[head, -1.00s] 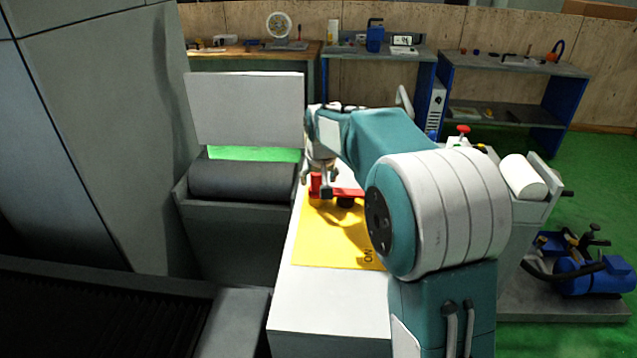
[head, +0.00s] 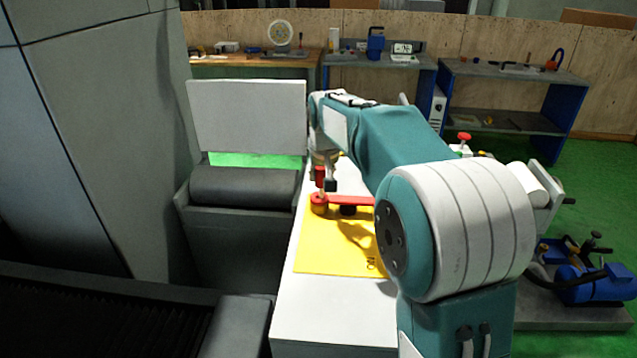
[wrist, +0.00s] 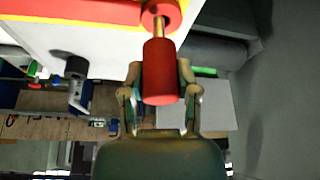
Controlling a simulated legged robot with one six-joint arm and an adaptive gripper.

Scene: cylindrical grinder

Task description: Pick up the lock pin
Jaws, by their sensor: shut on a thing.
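The lock pin (wrist: 160,85) has a thick red grip and a thin brass shaft. In the wrist view my gripper (wrist: 160,68) has its two fingers closed on either side of the red grip. The shaft points at a round red boss (wrist: 160,14) on the red arm piece; I cannot tell whether its tip is still inside. In the head view the pin (head: 320,176) is upright below my gripper (head: 325,170), above the left end of the red arm piece (head: 345,200). My gripper partly hides the pin there.
The red piece sits over a yellow plate (head: 330,255) on a white bench top (head: 315,310). A grey machine with a dark roller (head: 245,187) and upright panel (head: 248,115) stands close on the left. Shelves (head: 510,90) stand at the back.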

